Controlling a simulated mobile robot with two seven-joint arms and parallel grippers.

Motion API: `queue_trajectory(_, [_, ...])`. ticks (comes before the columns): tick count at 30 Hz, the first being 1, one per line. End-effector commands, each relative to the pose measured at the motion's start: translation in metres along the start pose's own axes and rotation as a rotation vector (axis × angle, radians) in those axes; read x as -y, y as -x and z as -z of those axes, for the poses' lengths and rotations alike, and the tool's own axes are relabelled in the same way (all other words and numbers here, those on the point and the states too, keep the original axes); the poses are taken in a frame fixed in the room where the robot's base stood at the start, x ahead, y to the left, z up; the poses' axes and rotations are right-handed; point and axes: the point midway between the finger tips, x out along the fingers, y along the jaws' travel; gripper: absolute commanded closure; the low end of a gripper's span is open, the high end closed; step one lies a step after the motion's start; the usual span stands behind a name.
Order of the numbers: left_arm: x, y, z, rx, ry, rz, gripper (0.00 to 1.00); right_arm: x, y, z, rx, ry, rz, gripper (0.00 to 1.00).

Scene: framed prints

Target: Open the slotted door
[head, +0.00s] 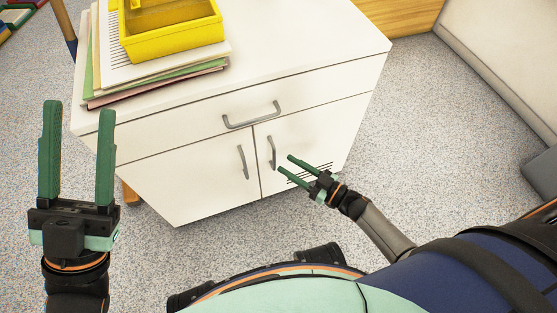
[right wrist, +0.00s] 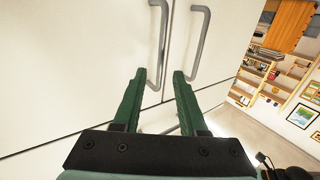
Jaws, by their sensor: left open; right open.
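The slotted door (head: 308,145) is the right-hand door of a white cabinet, shut, with dark slots (head: 318,169) partly behind my right gripper. Its grey bar handle (head: 271,152) is upright near the seam between the doors. My right gripper (head: 285,164) is open and empty, its fingertips just right of that handle in the head view. My left gripper (head: 79,107) is open and empty, left of the cabinet.
The left door (head: 190,175) has its own handle (head: 243,161) and is shut. A shut drawer (head: 180,140) with a handle (head: 251,115) spans above both doors. A yellow tray (head: 172,42) sits on papers on the cabinet top. Speckled floor right of the cabinet is clear.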

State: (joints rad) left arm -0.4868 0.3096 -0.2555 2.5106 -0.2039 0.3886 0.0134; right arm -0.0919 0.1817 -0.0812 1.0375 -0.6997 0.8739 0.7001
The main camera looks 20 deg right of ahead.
Motion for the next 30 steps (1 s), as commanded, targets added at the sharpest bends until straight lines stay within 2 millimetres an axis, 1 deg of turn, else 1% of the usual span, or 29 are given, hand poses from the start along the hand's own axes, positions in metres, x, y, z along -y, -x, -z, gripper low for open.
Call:
queue_trajectory(1, [-0.002,0.004,-0.004,0.003,-0.002,-0.001,0.50,0.000,-0.011,-0.002,-0.005,0.000,0.000,0.58])
queue_trajectory(3, [-0.004,0.006,-0.007,0.005,-0.005,-0.003,0.50,0.000,-0.022,-0.001,-0.003,0.001,0.000,0.58])
queue_trajectory(7, [-0.006,0.009,-0.010,0.009,-0.009,-0.005,0.50,0.000,-0.036,-0.001,-0.002,0.000,0.000,0.58])
queue_trajectory(12, [-0.006,0.009,-0.011,0.012,-0.011,-0.006,0.50,0.000,-0.043,0.000,0.000,0.000,-0.001,0.58])
queue_trajectory(19, [-0.006,0.009,-0.011,0.012,-0.010,-0.006,0.50,0.000,-0.044,0.000,0.000,0.000,-0.001,0.58])
queue_trajectory(20, [-0.006,0.009,-0.011,0.012,-0.010,-0.007,0.50,0.000,-0.044,0.000,0.000,0.000,-0.001,0.61])
queue_trajectory(30, [-0.007,0.009,-0.011,0.011,-0.009,-0.006,0.50,0.000,-0.043,0.000,0.000,0.000,-0.001,0.99])
